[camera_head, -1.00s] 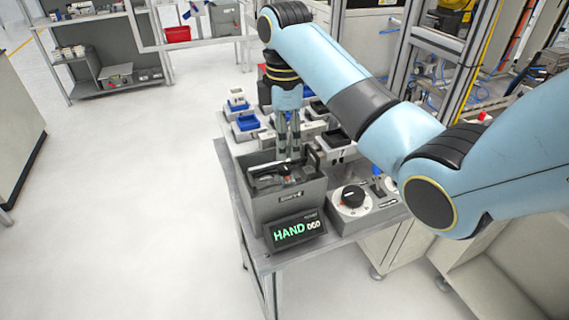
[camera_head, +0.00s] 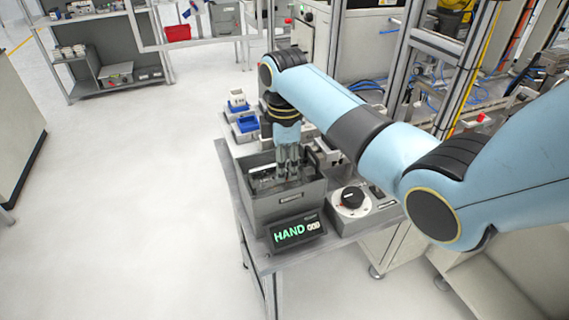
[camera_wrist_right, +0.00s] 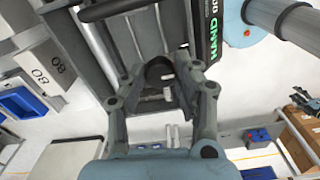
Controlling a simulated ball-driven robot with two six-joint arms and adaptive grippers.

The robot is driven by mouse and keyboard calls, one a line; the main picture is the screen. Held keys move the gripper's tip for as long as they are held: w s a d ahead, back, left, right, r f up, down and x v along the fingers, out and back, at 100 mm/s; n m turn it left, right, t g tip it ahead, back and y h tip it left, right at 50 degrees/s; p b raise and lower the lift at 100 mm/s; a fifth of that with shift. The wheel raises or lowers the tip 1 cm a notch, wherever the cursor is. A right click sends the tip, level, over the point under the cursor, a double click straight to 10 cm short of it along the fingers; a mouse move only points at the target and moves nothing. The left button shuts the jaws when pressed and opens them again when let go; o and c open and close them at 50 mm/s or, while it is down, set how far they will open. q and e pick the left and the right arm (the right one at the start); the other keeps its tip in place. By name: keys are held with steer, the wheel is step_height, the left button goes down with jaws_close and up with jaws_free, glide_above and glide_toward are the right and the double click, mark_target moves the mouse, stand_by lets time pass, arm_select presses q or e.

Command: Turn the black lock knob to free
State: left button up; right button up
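My right gripper (camera_head: 287,176) points down into the grey open-topped box at the table's near end. In the right wrist view its two fingers (camera_wrist_right: 157,78) stand apart, with a dark rounded part (camera_wrist_right: 159,70) beyond and between them. I cannot tell if they touch it or if it is the lock knob. A black knob (camera_head: 352,196) on a white round dial sits on a grey panel right of the box, apart from the gripper.
The grey box (camera_head: 285,206) has high walls close around the gripper. A display (camera_head: 296,231) reading HAND in green stands in front of it. Blue and white small trays (camera_head: 245,123) lie behind. My right arm crosses above the table. The floor at left is clear.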

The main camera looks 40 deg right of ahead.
jaws_close()
steer(key=shift+m, duration=0.3)
steer(key=m, duration=0.3)
steer(key=shift+m, duration=0.3)
steer(key=m, duration=0.4)
steer(key=shift+m, duration=0.3)
steer(key=m, duration=0.4)
steer(key=shift+m, duration=2.5)
